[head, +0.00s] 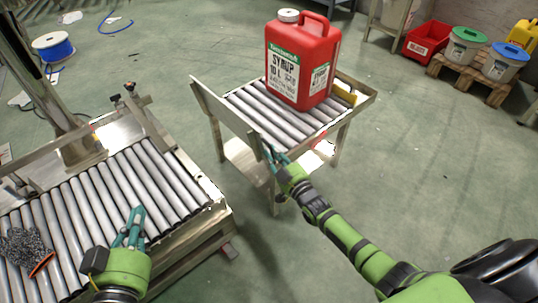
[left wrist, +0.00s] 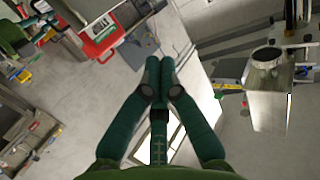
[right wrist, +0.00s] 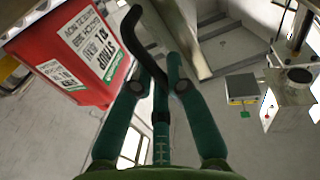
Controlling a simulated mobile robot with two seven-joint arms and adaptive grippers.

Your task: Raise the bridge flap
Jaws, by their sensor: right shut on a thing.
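The bridge flap (head: 226,112) is a long pale metal plate at the left end of the small roller stand, on the side facing the larger conveyor. It appears to stand steeply up from that end. My right gripper (head: 270,152) is at the flap's near end. In the right wrist view its fingers (right wrist: 160,75) are closed around a curved black handle (right wrist: 145,32). The handle's joint with the flap is hidden. My left gripper (head: 135,212) is above the larger roller conveyor (head: 85,195), away from the flap. Its fingertips (left wrist: 160,65) are together with nothing between them.
A red syrup canister (head: 302,62) stands on the small roller stand (head: 342,122). A gap of floor separates the stand from the larger conveyor. A dark glove (head: 24,250) lies on the conveyor rollers. Buckets (head: 464,46) on a pallet stand at the back right.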

